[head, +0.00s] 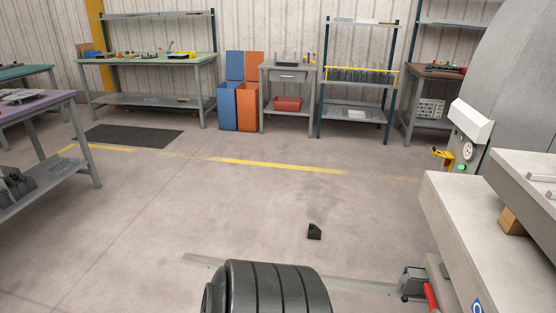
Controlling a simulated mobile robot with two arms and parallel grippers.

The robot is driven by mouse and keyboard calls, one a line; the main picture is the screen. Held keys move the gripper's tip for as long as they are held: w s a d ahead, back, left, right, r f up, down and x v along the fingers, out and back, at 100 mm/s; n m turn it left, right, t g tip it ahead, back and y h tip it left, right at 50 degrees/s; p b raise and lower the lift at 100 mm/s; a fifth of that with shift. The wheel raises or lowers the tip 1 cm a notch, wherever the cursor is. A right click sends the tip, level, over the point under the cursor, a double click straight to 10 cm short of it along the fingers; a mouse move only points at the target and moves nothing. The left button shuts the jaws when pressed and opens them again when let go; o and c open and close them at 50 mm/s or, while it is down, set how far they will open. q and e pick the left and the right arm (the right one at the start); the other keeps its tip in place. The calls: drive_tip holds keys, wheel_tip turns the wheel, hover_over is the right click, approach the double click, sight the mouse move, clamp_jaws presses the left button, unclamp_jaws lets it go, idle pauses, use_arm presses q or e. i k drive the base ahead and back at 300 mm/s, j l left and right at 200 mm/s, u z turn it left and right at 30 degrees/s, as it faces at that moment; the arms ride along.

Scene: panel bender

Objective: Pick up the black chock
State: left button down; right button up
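The black chock (314,231) is a small dark wedge-like block lying on the concrete floor, right of the middle in the head view. Open floor surrounds it and nothing touches it. Neither of my grippers shows in this view.
A large black ribbed cylinder (275,288) fills the bottom middle, nearer than the chock. A grey strip (350,285) lies on the floor behind it. A grey machine bed (455,220) stands at the right. Benches, shelves and blue and orange bins (246,107) line the back wall.

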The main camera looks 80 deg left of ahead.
sight(314, 233)
drive_tip(key=k+j+u, duration=0.1)
drive_tip(key=u, duration=2.25)
drive_tip(key=i, duration=0.05)
